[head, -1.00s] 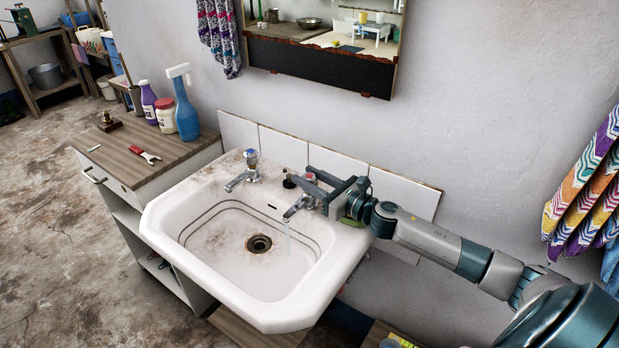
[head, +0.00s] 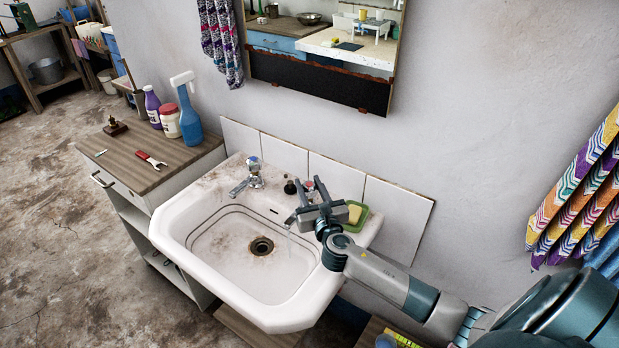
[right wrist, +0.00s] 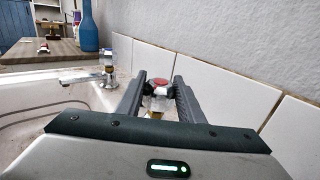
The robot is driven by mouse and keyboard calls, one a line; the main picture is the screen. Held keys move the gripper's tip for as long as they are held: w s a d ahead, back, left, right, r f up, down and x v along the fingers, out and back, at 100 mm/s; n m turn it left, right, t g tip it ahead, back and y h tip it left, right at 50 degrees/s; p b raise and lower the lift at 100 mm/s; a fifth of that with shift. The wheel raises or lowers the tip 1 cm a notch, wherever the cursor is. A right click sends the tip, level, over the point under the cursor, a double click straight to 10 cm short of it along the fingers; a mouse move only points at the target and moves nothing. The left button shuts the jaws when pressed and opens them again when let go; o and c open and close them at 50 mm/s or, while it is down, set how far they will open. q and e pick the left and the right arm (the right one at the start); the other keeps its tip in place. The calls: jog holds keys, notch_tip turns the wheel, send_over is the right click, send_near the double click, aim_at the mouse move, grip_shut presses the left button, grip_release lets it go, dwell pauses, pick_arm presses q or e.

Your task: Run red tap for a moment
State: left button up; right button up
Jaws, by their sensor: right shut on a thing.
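The red tap (right wrist: 160,88), with a red-topped cap and metal body, stands at the back right of the white washbasin (head: 170,232). In the head view its spout (head: 291,218) points over the bowl, and the gripper hides most of the rest. A faint streak below the spout may be running water; I cannot be sure. My right gripper (head: 315,195) is shut on the red tap's handle, with one finger on each side of it in the right wrist view. My left gripper is not in view.
A blue-capped tap (head: 251,175) stands left on the basin's back edge. A small dark stopper (head: 290,187) sits between the taps. A green dish (head: 361,218) with yellow soap lies close right of my gripper. A tiled splashback (head: 334,176) runs behind.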

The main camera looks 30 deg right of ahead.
jog(key=shift+r+m+g+h, duration=0.2)
jog(key=shift+m+g+h, duration=0.1)
jog(key=shift+m+h, duration=0.4)
jog(key=m+g+h+p, duration=0.1)
jog(key=h, duration=0.1)
jog(key=shift+m+h, duration=0.3)
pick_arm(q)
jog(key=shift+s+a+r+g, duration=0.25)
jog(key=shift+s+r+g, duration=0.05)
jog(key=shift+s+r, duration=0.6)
pick_arm(e)
jog(key=shift+f+m+g+h, duration=0.1)
jog(key=shift+m+g+h, duration=1.25)
jog(key=shift+h, duration=0.45)
jog(key=o, duration=1.1)
jog(key=shift+d, duration=0.1)
jog(key=shift+c, duration=0.2)
jog(key=shift+f, duration=0.1)
